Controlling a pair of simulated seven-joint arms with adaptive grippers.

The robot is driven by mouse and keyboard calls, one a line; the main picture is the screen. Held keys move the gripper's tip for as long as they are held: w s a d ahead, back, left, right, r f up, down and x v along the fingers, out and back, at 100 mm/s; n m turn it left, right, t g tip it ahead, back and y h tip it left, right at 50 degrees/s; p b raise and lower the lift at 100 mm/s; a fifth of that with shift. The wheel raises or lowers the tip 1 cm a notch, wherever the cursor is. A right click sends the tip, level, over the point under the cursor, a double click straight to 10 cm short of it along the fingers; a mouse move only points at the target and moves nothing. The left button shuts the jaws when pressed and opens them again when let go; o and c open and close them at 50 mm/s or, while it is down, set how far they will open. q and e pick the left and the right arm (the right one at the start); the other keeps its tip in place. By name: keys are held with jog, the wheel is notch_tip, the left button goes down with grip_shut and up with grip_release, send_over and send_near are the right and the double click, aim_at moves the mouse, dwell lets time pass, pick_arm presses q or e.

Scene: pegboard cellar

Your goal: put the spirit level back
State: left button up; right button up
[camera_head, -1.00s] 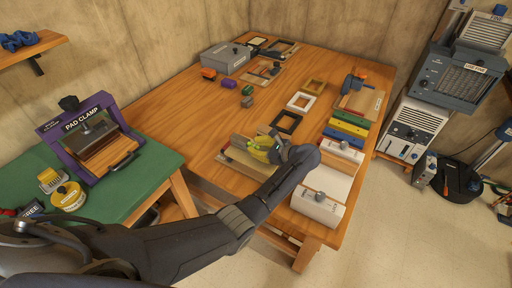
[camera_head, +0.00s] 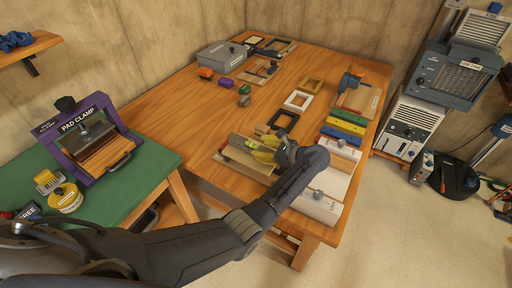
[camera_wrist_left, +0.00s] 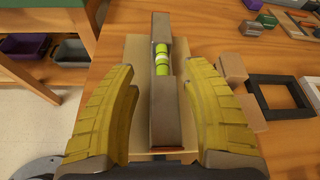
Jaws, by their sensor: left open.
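The spirit level (camera_wrist_left: 163,112), a grey bar with a green vial (camera_wrist_left: 162,58), shows in the left wrist view. It lies along a tan board (camera_wrist_left: 137,58) on the wooden table. My left gripper (camera_wrist_left: 165,105) is open, its two yellow fingers on either side of the level with visible gaps. In the head view, my left gripper (camera_head: 262,151) is over the same board (camera_head: 243,166) near the table's front edge, and hides much of the level. My right gripper is not in view.
Black (camera_head: 283,121) and white (camera_head: 297,101) frames lie behind the gripper. A green bench with a pad clamp (camera_head: 90,140) stands left. The table's left-middle is clear (camera_head: 190,120).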

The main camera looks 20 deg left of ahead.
pick_arm(q)
jog(key=shift+o, duration=0.2)
jog(key=shift+s+d+r, duration=0.2)
jog(key=shift+d, duration=0.3)
